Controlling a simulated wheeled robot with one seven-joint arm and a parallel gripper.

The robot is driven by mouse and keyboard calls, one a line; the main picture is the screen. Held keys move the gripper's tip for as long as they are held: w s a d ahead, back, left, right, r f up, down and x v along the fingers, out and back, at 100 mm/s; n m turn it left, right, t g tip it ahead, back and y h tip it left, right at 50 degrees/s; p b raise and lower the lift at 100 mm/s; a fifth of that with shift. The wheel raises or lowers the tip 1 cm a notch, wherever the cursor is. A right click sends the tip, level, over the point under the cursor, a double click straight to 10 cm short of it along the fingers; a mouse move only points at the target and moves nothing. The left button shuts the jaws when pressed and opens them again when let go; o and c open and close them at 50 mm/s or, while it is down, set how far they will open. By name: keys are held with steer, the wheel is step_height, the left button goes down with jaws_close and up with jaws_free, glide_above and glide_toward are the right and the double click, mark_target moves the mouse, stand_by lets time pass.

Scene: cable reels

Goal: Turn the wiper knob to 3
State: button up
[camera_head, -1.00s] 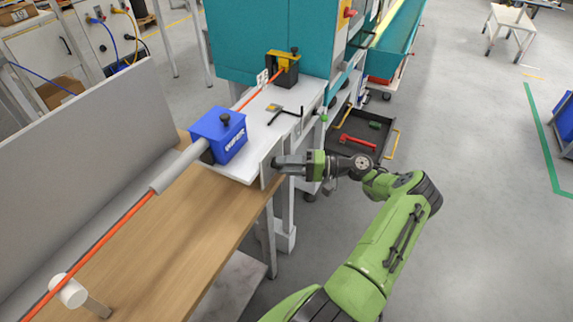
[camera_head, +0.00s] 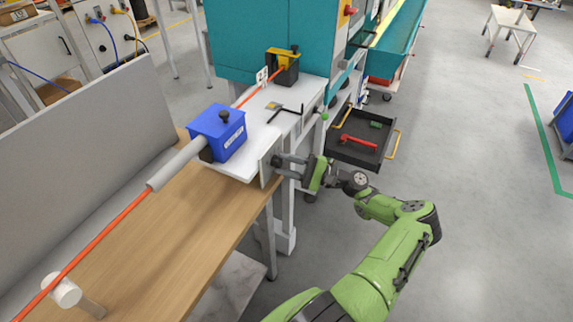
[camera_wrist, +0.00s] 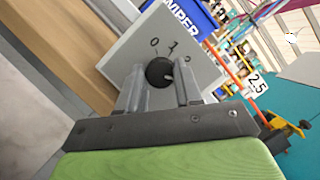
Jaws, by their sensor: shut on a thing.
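The wiper knob (camera_wrist: 158,71) is a round black knob on a light grey plate (camera_wrist: 135,62) in the wrist view. The marks 0 and 1 show above it, with another mark to their right that I cannot read surely. A small pale mark shows on the knob's right side; the exact setting is unclear. My gripper (camera_head: 282,168) is shut on the knob, one finger on each side. In the head view the plate (camera_head: 268,162) stands upright at the bench end, and the knob is hidden. The blue wiper box (camera_head: 217,132) sits on the white shelf behind the plate.
An orange cable (camera_head: 110,226) runs through a grey tube into the blue box and on to a black and yellow device (camera_head: 284,68). A hex key (camera_head: 287,112) lies on the white shelf. A black tray (camera_head: 363,140) with a red tool is right of the shelf.

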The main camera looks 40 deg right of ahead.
stand_by(0.4)
steer(key=o, duration=1)
steer(key=shift+o, duration=0.2)
steer(key=b+v, duration=0.3)
steer(key=v, duration=1.3)
steer(key=shift+a, duration=0.1)
